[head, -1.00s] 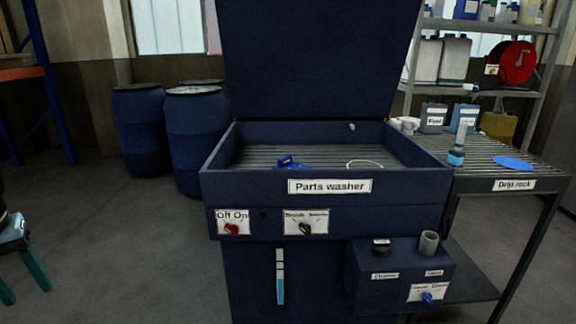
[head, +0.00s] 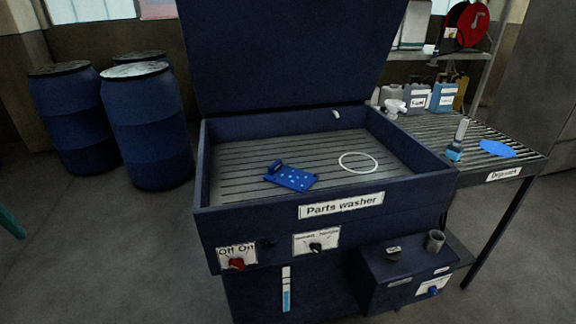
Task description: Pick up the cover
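A blue flat part with pale spots and a raised lump at one end (head: 291,179) lies on the slatted floor of the parts washer (head: 325,224). A thin white ring (head: 359,162) lies to its right on the same slats. My gripper is not in view.
The washer's lid (head: 290,55) stands open at the back. A brush-like tool with a blue base (head: 455,152) stands on the rack's left end. Blue drums (head: 147,125) stand at the left. A box with a grey cup (head: 410,272) juts out at the front right.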

